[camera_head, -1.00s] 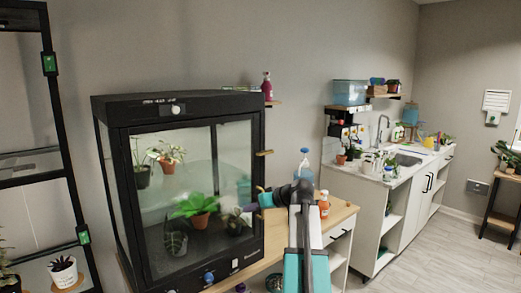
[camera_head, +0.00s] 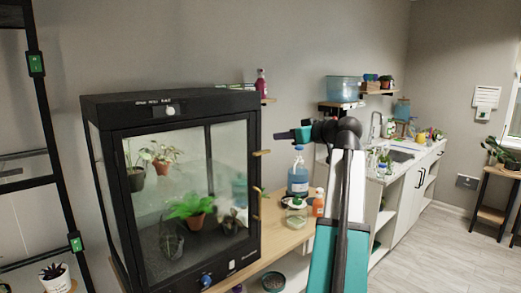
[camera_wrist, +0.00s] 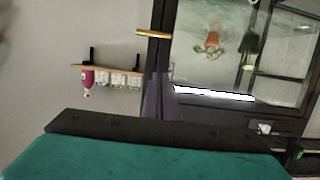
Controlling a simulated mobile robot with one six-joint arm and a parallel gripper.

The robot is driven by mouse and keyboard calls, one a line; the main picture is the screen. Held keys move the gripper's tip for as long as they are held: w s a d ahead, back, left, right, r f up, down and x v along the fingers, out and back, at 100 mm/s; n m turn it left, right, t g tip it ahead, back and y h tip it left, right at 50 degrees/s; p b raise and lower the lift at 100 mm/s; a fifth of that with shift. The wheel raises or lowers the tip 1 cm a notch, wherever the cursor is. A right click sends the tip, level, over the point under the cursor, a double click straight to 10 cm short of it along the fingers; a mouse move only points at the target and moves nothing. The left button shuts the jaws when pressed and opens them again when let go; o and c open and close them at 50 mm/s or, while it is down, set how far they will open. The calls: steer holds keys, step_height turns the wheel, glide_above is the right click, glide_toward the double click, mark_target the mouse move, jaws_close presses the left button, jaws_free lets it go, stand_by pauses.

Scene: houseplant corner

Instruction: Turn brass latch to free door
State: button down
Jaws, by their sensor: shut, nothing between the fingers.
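The black glass-fronted cabinet (camera_head: 170,105) stands with its glass door (camera_head: 190,160) shut. A brass bar (camera_head: 262,153) lies level at the door's upper right edge; it also shows in the wrist view (camera_wrist: 153,34). A smaller brass piece (camera_head: 260,191) sits tilted lower on the same edge. I cannot tell from their looks which is the latch. My gripper (camera_head: 279,135) is shut and empty, just right of the cabinet and higher in the picture than the upper bar. Its dark fingers (camera_wrist: 160,95) show in the wrist view, apart from that bar.
Potted plants (camera_head: 193,205) stand inside the cabinet. A blue pump bottle (camera_head: 297,178), a lidded jar (camera_head: 294,212) and an orange bottle (camera_head: 318,203) stand on the wooden bench (camera_head: 272,245), right of the cabinet. A small wall shelf (camera_wrist: 110,69) holds a pink bottle (camera_wrist: 87,80).

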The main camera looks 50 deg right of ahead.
steer(key=p, duration=0.3)
glide_above(262, 153)
steer(key=s+a, duration=0.2)
steer(key=shift+d+f, duration=0.2)
steer(key=shift+f, duration=0.9)
steer(key=shift+w+f, duration=0.2)
steer(key=shift+f, duration=0.1)
steer(key=shift+f+p, duration=0.75)
steer(key=shift+f, duration=1.1)
